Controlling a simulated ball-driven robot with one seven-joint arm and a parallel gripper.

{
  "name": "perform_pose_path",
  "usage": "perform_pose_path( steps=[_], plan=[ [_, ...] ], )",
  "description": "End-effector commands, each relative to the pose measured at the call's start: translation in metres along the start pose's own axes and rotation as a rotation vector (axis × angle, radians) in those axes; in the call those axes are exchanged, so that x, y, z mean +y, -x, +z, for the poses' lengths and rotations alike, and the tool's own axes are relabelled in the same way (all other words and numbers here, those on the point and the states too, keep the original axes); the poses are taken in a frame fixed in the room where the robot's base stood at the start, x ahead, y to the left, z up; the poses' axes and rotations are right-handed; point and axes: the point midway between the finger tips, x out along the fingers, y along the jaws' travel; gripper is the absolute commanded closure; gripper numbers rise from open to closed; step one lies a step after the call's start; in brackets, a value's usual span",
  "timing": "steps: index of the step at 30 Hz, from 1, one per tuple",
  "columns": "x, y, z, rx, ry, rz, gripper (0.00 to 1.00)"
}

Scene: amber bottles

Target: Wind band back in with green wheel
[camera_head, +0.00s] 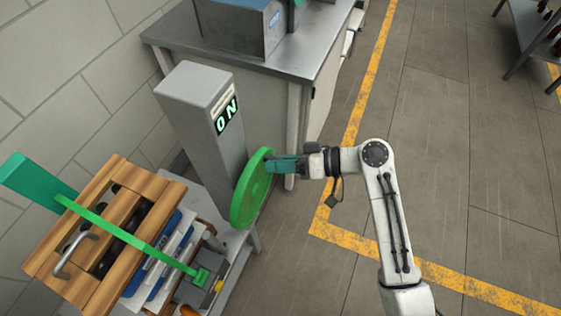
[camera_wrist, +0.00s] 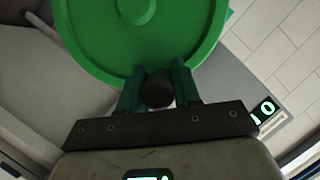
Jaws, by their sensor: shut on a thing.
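The green wheel (camera_head: 248,200) is mounted on the side of a grey pillar (camera_head: 190,105) whose display reads "ON". My gripper (camera_head: 272,165) is at the wheel's upper right face. In the wrist view, the wheel (camera_wrist: 140,35) fills the top, and my gripper (camera_wrist: 158,90) is shut on a dark round knob (camera_wrist: 157,89) near its rim. In the head view the knob is hidden by my fingers.
A metal table (camera_head: 310,45) with a grey-blue box (camera_head: 235,25) stands behind the pillar. A curved metal handle (camera_head: 75,255) sits on the crate. Blue-and-white items (camera_head: 160,262) lie beside it. Open tiled floor with yellow lines (camera_head: 350,150) is at the right.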

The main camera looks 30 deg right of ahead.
Motion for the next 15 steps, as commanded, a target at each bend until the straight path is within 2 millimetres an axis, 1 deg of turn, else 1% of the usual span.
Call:
perform_pose_path(
  steps=[1,6,7,15],
  plan=[
    [0.0001,0.0001,0.0001,0.0,0.0,0.0,0.82],
    [0.0001,0.0002,0.0001,0.0,0.0,0.0,0.98],
    [0.0001,0.0002,0.0001,0.0,0.0,0.0,1.0],
    [0.0002,0.0003,0.0002,0.0,-0.001,0.0,1.0]
  ],
)
